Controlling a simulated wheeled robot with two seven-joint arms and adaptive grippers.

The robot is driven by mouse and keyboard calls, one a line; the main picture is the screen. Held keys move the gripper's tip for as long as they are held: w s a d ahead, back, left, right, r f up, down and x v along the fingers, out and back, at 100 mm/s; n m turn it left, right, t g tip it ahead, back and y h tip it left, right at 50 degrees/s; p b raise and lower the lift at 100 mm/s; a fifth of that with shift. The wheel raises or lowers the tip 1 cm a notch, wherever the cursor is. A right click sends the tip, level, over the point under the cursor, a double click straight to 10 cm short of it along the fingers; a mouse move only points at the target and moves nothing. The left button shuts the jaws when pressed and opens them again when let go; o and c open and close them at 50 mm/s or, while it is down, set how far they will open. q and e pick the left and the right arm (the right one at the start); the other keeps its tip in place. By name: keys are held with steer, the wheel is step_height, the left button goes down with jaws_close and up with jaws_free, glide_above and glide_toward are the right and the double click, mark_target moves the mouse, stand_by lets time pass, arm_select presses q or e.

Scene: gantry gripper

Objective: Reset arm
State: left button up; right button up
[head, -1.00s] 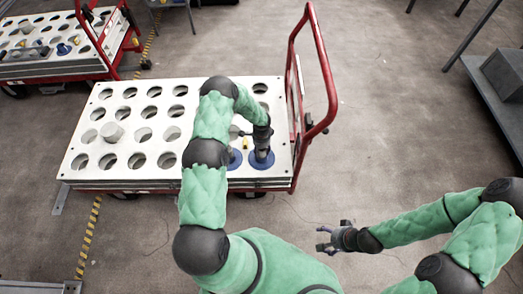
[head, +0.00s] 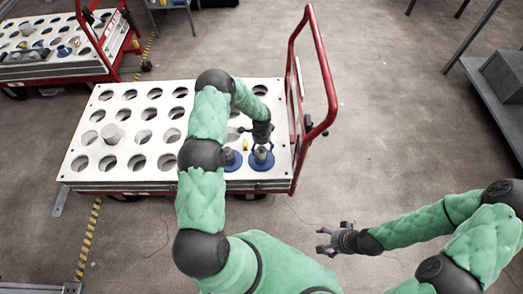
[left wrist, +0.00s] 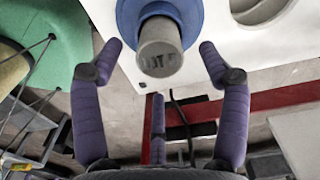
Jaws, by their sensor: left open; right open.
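My left gripper (head: 262,145) is open above the front right corner of the white holed plate (head: 100,165) on the red cart. Below it a grey cylindrical part with a blue flange (head: 261,160) stands on the plate. In the left wrist view this grey cylinder (left wrist: 160,47) sits between and beyond the spread purple fingers, which do not appear to touch it. A second blue-flanged grey part (head: 231,161) stands just to the left. My right gripper (head: 334,238) is open and empty over the floor, to the right of my body.
A grey cylinder (head: 112,133) stands on the plate's left half, and a small yellow object (head: 245,144) lies near the gripper. The cart's red handle (head: 331,80) rises at the right. Another cart (head: 68,67) is at upper left. A bench (head: 490,85) stands at right.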

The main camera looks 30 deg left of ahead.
arm_select(q)
step_height(320, 180, up, 8)
steer(key=shift+f, duration=0.15)
stand_by(0.3)
